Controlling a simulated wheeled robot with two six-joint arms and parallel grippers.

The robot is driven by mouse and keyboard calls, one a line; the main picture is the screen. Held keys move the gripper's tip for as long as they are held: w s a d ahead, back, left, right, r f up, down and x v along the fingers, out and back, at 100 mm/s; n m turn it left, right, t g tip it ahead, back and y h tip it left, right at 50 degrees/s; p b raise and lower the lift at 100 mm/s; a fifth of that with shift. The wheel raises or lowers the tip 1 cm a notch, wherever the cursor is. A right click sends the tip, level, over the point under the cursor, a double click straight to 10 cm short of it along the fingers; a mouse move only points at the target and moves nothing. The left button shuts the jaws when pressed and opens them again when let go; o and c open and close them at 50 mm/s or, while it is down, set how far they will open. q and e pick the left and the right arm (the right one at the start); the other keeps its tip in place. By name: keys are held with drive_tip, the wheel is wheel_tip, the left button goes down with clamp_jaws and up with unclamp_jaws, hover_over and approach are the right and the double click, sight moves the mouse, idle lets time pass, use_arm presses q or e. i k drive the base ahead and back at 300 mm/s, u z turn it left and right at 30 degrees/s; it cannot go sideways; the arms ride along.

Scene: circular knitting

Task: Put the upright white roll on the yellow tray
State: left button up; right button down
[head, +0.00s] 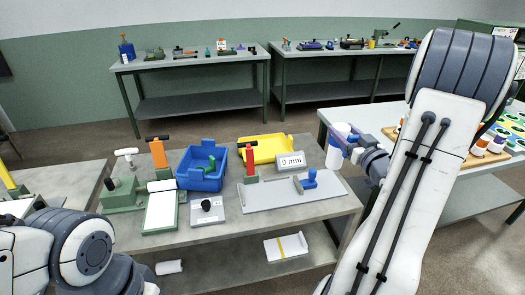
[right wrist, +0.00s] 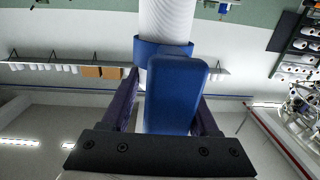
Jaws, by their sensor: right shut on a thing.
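The white roll (head: 338,153) is upright in my right gripper (head: 350,139), off the table near its right edge. The right gripper is shut on it, with blue parts against its side. In the right wrist view the ribbed white roll (right wrist: 167,18) runs out of the top of the picture from the blue band at the fingertips (right wrist: 165,50). The yellow tray (head: 278,139) lies on the grey table, left of the roll and apart from it; it looks empty where I can see it. Only the left arm's links show at lower left; its gripper is out of view.
A blue bin (head: 203,183) stands left of the tray. A red-based upright tool (head: 251,168) and a small display box (head: 291,161) stand at the tray's front. A grey plate (head: 275,199) lies nearer. A table with spools on a board (head: 480,158) is at right.

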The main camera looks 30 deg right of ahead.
sight(267, 153)
drive_tip(key=i, duration=1)
drive_tip(key=z, duration=0.05)
